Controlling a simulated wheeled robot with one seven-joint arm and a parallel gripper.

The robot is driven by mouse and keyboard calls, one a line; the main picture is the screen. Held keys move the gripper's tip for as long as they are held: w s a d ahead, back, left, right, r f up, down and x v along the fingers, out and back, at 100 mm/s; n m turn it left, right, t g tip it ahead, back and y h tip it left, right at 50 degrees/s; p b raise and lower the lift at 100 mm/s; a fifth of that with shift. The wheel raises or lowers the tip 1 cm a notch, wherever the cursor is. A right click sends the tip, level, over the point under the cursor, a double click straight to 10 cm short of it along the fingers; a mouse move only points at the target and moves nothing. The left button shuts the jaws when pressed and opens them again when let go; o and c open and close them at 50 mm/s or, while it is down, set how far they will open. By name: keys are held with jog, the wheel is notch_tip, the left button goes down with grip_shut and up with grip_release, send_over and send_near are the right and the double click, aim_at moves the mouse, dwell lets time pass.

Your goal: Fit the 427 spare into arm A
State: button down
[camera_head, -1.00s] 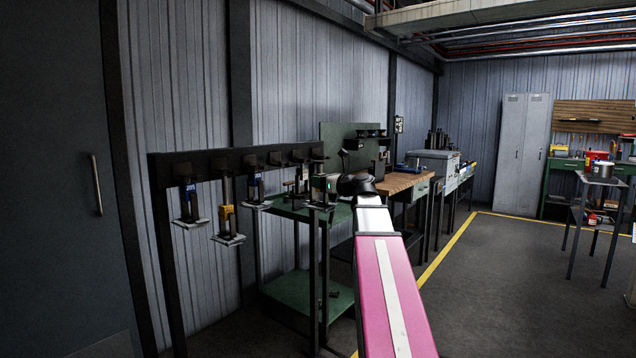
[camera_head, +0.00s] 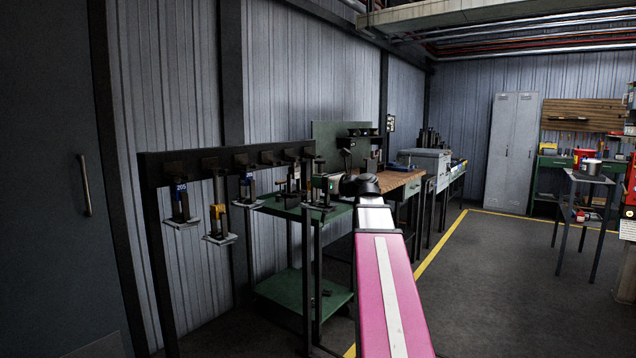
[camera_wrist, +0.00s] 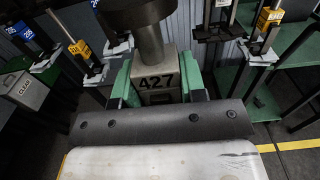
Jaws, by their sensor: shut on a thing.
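The 427 spare (camera_wrist: 157,84) is a grey block with black digits "427" and a dark round stem and disc above it, seen in the wrist view. My gripper (camera_wrist: 158,72) is shut on it, with green fingers on both sides of the block. The spare is hard to make out there. I cannot identify arm A in either view.
A dark rack (camera_head: 225,160) at left carries several hanging spares, one with a blue 205 tag (camera_head: 181,203) and one with a yellow tag (camera_head: 217,222). A green cart (camera_head: 300,290) stands behind it. A wooden-topped bench (camera_head: 400,180) is beyond. Open floor lies at right.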

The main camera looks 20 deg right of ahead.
jog(key=shift+v, duration=2.65)
